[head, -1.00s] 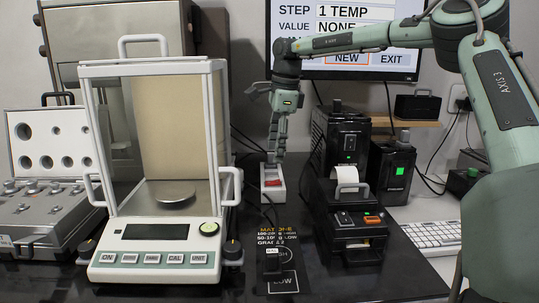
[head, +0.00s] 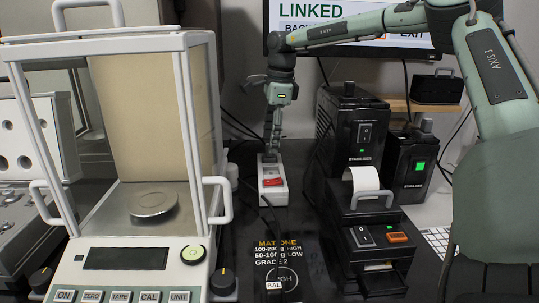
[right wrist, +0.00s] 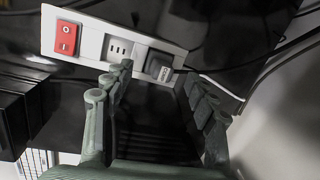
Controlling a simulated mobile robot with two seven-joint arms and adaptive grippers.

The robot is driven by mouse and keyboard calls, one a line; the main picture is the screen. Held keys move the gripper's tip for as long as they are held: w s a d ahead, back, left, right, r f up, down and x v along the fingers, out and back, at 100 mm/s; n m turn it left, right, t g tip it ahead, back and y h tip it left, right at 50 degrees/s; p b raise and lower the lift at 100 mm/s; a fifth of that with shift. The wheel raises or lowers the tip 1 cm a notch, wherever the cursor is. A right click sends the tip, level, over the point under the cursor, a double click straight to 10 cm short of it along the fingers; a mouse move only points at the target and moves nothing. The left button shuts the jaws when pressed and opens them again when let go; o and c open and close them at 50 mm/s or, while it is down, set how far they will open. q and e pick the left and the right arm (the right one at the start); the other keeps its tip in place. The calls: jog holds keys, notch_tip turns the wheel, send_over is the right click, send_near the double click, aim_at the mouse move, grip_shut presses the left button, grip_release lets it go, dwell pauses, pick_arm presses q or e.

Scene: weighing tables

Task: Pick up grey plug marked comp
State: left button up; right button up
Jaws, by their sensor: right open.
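A grey plug (right wrist: 163,66) sits in the right-hand socket of a white power strip (right wrist: 88,35) in the right wrist view; its small label is too blurred to read. The strip also stands in the head view (head: 280,196), but the plug is not clearly visible there. My right gripper (head: 271,150) points down over the far end of the strip. In the right wrist view its open fingers (right wrist: 157,82) are spread with the plug ahead between them; I see no clear contact. My left gripper is not in view.
A red rocker switch (right wrist: 66,38) and an empty socket (right wrist: 118,49) are on the strip. A glass-walled balance (head: 130,262) stands left, a black printer (head: 366,216) and black power units (head: 350,130) right. A label reading BAL (head: 274,285) shows at the front.

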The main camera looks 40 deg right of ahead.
aim_at(267, 158)
notch_tip(267, 158, down, 3)
jog(key=shift+w+r, duration=0.15)
jog(key=shift+f, duration=0.3)
jog(key=shift+w, duration=0.1)
jog(key=c, duration=1.2)
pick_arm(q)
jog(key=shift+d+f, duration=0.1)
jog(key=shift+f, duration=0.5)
pick_arm(e)
jog(key=shift+c, duration=0.4)
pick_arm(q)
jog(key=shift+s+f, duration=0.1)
pick_arm(e)
jog(key=shift+r, duration=0.1)
